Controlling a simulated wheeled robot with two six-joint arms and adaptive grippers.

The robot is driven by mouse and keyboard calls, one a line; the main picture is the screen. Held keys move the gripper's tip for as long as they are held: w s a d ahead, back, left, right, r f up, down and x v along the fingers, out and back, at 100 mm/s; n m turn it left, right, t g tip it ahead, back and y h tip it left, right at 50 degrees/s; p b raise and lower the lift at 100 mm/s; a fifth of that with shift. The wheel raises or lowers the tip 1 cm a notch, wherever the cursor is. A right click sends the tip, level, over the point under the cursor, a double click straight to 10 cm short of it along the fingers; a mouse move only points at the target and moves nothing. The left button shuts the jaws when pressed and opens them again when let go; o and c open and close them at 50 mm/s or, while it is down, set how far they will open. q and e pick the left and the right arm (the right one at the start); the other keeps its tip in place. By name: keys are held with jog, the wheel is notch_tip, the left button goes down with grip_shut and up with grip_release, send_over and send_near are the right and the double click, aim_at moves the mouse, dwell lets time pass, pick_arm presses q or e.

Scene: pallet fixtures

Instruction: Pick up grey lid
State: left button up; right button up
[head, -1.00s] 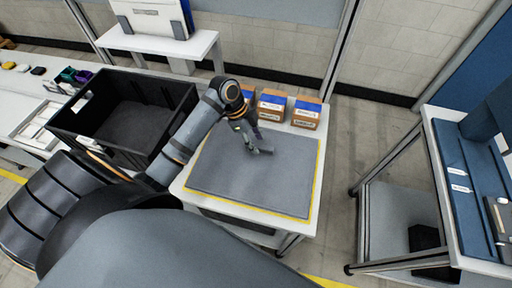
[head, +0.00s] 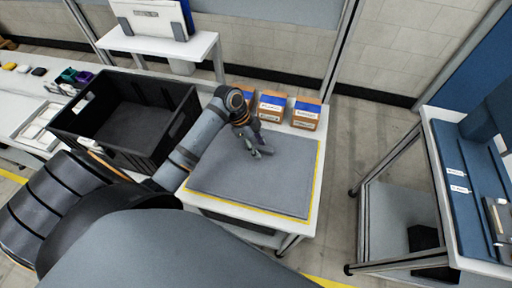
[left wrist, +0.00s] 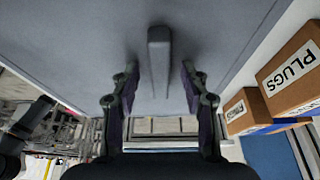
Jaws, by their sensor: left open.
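The grey lid (head: 250,185) lies flat on a white table with a yellow border and fills most of its top. In the left wrist view the lid (left wrist: 70,50) has a raised bar handle (left wrist: 159,45) standing from its surface. My left gripper (head: 261,153) is over the upper middle of the lid. In the left wrist view the open gripper (left wrist: 159,72) has one finger on each side of the handle, with a gap on both sides. The arm and gripper hide part of the handle in the head view. My right gripper does not show.
Several orange-brown boxes (head: 305,114) with labels stand along the table's back edge; one labelled PLUGS (left wrist: 292,75) is close to the gripper's right. A black open crate (head: 180,128) stands to the left. A blue-topped bench (head: 460,185) stands right, across clear floor.

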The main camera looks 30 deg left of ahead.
pick_arm(q)
grip_shut()
dwell(0.5)
notch_tip(320, 180, up, 11)
jog(key=b, duration=0.1)
jog(key=shift+f, duration=0.2)
